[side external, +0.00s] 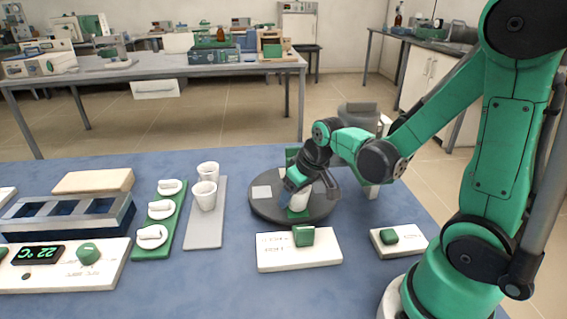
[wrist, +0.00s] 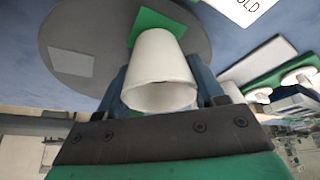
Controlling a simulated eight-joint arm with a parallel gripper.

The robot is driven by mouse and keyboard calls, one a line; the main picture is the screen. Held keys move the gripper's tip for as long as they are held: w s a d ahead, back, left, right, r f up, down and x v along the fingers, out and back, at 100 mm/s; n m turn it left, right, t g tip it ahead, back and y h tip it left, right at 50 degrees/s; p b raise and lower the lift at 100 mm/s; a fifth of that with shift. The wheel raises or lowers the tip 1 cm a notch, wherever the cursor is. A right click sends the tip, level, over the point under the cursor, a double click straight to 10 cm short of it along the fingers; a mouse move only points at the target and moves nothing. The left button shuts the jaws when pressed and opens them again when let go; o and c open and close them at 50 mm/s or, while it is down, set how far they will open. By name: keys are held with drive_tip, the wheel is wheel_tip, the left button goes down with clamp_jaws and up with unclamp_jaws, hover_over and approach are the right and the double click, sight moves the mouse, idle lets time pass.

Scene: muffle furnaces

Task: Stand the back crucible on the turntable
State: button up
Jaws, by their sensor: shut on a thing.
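My gripper (wrist: 165,98) is shut on a white crucible (wrist: 160,65), with one blue finger on each side of it. The crucible's wide mouth faces the wrist camera and its narrow end points at the green patch (wrist: 153,20) on the dark round turntable (wrist: 90,18). In the side view, the gripper (side external: 298,192) is low over the turntable (side external: 264,207), and the crucible (side external: 300,200) is partly hidden by the fingers. It looks upright over the green patch; I cannot tell whether its base touches. Two more white crucibles (side external: 208,170) (side external: 204,195) stand on a grey strip.
A green strip (side external: 152,252) holds three white lids (side external: 161,209). A white panel with a green knob (side external: 300,250) lies in front of the turntable, and a smaller one (side external: 399,241) to its right. A blue-grey slotted block (side external: 68,215) is at left. A pale grey square (side external: 262,192) marks the turntable.

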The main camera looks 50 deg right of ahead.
drive_tip(key=shift+f, duration=0.3)
drive_tip(key=shift+f, duration=0.15)
drive_tip(key=o, duration=1.3)
drive_tip(key=shift+o, duration=0.3)
drive_tip(key=shift+r, duration=3.95)
